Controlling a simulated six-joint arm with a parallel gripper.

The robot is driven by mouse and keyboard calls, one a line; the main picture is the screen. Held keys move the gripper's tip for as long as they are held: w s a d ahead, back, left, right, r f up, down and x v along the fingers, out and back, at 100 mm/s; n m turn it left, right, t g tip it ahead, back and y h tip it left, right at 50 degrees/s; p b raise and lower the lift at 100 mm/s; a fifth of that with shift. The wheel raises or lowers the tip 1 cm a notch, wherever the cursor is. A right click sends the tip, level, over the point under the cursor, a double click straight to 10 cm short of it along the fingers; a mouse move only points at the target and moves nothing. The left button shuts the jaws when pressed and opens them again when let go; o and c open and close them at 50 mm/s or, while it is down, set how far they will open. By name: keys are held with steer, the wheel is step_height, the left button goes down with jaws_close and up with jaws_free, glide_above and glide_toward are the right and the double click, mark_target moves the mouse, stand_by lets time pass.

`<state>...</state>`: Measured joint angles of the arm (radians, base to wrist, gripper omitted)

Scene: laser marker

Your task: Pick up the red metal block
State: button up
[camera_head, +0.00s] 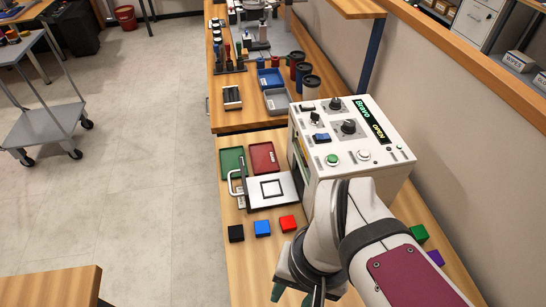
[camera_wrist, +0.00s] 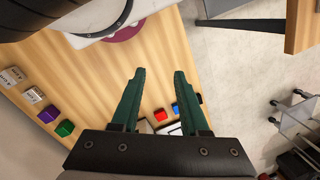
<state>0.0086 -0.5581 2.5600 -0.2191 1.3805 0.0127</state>
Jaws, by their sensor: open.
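The red metal block (camera_head: 288,223) lies on the wooden bench at the right end of a short row, beside a blue block (camera_head: 262,228) and a black block (camera_head: 236,233). In the wrist view the red block (camera_wrist: 160,115) shows between my green fingers, farther off than their tips. My gripper (camera_wrist: 159,73) is open with nothing between the fingers. In the head view my gripper (camera_head: 298,292) hangs nearer the camera than the red block and apart from it, partly hidden by my arm.
A white laser marker (camera_head: 310,165) stands behind the row, with a square-framed plate (camera_head: 284,189) out in front. Green (camera_head: 232,161) and red trays (camera_head: 264,158) lie beyond. Green (camera_head: 419,233) and purple blocks (camera_head: 436,258) lie right of my arm. Bench left of my gripper is clear.

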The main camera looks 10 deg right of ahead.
steer(key=o, duration=0.8)
steer(key=w+a+m+t+y, duration=0.1)
steer(key=w+a+t, duration=0.1)
steer(key=w+a, duration=0.45)
steer(key=w+a+t+y, duration=0.1)
steer(key=w+a+t, duration=0.25)
steer(key=w, duration=0.65)
steer(key=w+a+m+t+y, duration=0.1)
steer(key=w+a+t, duration=0.1)
steer(key=w+a, duration=0.55)
steer(key=m+g+h, duration=0.2)
steer(key=m+h, duration=0.4)
steer(key=h, duration=1)
glide_toward(283, 225)
steer(key=shift+g, duration=0.35)
steer(key=x, duration=0.9)
steer(key=shift+w+r, duration=0.1)
steer(key=shift+w, duration=0.2)
